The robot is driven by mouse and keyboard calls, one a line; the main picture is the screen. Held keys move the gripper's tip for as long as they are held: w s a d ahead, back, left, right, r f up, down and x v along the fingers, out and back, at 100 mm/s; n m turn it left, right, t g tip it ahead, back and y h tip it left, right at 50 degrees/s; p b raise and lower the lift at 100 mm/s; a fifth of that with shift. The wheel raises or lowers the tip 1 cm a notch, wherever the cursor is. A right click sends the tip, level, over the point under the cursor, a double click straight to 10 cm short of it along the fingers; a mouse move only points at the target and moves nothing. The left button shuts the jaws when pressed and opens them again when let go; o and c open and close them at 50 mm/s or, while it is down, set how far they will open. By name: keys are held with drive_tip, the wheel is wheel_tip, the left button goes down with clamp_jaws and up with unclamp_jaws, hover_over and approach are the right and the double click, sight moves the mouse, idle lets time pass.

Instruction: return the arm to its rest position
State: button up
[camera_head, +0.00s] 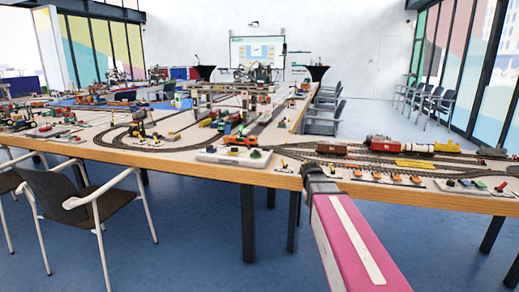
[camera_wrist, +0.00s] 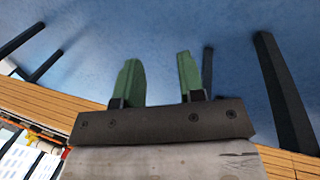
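My arm (camera_head: 355,240) shows in the head view as a pink link with a white stripe. It runs up from the bottom right to a dark joint at the table's front edge. My gripper (camera_wrist: 158,58) shows in the wrist view with two green fingers standing well apart and nothing between them. Blue floor lies behind the fingers. The fingers cannot be made out in the head view.
The long wooden table (camera_head: 222,172) carries model train tracks, a red and yellow train (camera_head: 400,146) and small models close to its front edge. Dark table legs (camera_wrist: 285,90) show near the gripper. A chair (camera_head: 80,205) stands at left.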

drive_tip(key=s+a+f+y, duration=0.1)
drive_tip(key=s+a+f, duration=0.1)
drive_tip(key=s+f, duration=0.4)
drive_tip(key=s+a+f+y, duration=0.2)
drive_tip(key=s+a+f, duration=0.1)
drive_tip(key=s+f, duration=0.4)
drive_tip(key=shift+a+f+n+t, duration=0.25)
drive_tip(key=shift+a+n+t, duration=0.05)
drive_tip(key=shift+a+n, duration=0.1)
